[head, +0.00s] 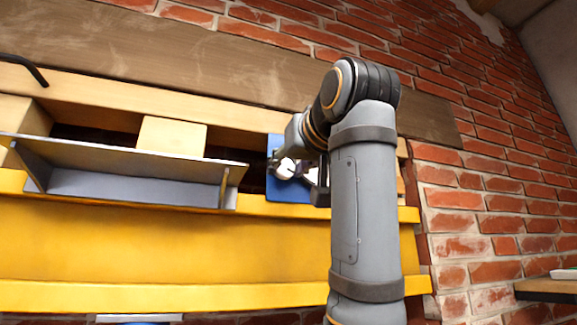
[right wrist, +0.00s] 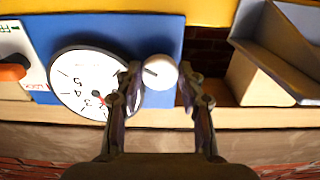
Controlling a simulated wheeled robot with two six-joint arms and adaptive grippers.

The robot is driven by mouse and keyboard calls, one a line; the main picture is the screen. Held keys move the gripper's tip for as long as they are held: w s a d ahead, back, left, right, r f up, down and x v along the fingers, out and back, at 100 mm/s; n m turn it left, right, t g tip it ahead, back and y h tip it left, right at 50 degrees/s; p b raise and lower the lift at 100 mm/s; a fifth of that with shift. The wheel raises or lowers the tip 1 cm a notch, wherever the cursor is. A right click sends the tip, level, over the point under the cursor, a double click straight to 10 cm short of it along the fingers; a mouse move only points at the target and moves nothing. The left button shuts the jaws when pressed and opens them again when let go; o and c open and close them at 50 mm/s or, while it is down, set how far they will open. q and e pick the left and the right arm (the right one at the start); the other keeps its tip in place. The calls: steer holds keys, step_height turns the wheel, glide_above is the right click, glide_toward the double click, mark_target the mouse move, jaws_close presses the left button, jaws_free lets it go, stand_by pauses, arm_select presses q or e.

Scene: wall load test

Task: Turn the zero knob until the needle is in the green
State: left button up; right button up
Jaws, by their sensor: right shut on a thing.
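The zero knob (right wrist: 158,74) is a round white knob with a dark index line, in front of a blue panel (right wrist: 110,30). My right gripper (right wrist: 160,84) is shut on it, with one finger at each side. Beside it is a round white gauge (right wrist: 75,80) with black numbers, seen upside down in the right wrist view. A small red part shows near its lower right, partly behind a finger; I cannot make out the needle's reading or a green zone. In the head view the blue panel (head: 285,210) is partly hidden by my right arm. My left gripper is out of view.
A grey metal shelf (head: 130,160) sticks out left of the panel, near wooden blocks (head: 172,135). A yellow beam (head: 180,240) runs below. In the right wrist view, a white plate with an orange and black part (right wrist: 12,70) is left of the gauge.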

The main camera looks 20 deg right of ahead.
steer(key=shift+f+n+b, duration=0.15)
steer(key=shift+n+b, duration=0.2)
steer(key=shift+n, duration=0.35)
steer(key=n+b, duration=0.1)
steer(key=n, duration=0.2)
steer(key=n+b, duration=0.1)
steer(key=n, duration=0.4)
steer(key=shift+d+n, duration=0.1)
steer(key=shift+n, duration=0.3)
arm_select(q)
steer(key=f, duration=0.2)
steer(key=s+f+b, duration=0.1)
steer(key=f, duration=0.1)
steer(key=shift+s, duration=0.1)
arm_select(e)
steer(key=n, duration=0.4)
steer(key=shift+n, duration=0.3)
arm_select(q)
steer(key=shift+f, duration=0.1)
arm_select(e)
steer(key=o, duration=1.2)
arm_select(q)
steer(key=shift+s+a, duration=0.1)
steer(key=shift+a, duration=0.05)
arm_select(e)
steer(key=shift+s+r, duration=0.1)
steer(key=shift+r, duration=0.1)
